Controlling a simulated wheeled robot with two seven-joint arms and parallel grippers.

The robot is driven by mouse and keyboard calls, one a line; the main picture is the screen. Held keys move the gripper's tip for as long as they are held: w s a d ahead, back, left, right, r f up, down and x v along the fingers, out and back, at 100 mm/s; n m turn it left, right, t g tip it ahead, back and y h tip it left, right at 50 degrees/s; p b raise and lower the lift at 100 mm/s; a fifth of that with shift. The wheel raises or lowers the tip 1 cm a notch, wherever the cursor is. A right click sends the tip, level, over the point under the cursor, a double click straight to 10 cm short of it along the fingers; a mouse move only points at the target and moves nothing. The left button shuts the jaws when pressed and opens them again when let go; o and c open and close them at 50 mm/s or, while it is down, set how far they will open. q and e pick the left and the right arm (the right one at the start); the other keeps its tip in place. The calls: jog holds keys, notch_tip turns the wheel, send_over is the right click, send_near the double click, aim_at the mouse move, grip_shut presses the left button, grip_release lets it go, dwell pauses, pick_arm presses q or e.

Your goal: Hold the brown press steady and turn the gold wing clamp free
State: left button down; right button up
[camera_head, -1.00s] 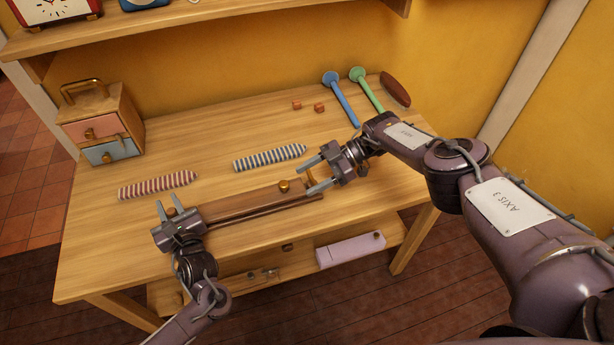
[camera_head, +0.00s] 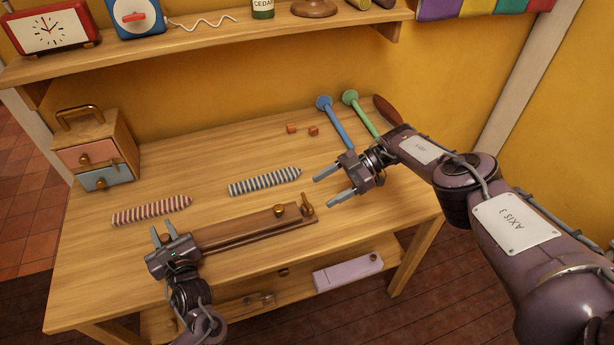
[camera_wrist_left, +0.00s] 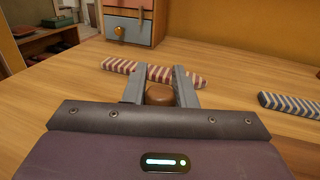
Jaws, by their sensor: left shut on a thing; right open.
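The brown press (camera_head: 245,231) is a long, flat bar lying near the table's front edge. At its right end stand a round gold knob (camera_head: 279,211) and a small upright gold-brown piece (camera_head: 307,204); I cannot tell for sure which is the wing clamp. My left gripper (camera_head: 162,234) is at the press's left end. In the left wrist view its fingers are shut on a round brown knob (camera_wrist_left: 160,95). My right gripper (camera_head: 325,189) is open and empty, its fingers pointing left, just beyond the upright piece and apart from it.
A small drawer box (camera_head: 97,155) stands at the left. Blue (camera_head: 338,122) and green (camera_head: 362,115) rods and two small red blocks lie at the back. A shelf (camera_head: 230,34) hangs above.

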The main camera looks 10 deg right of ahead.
jog(key=v, duration=0.5)
pick_arm(q)
jog(key=c, duration=1.1)
grip_release()
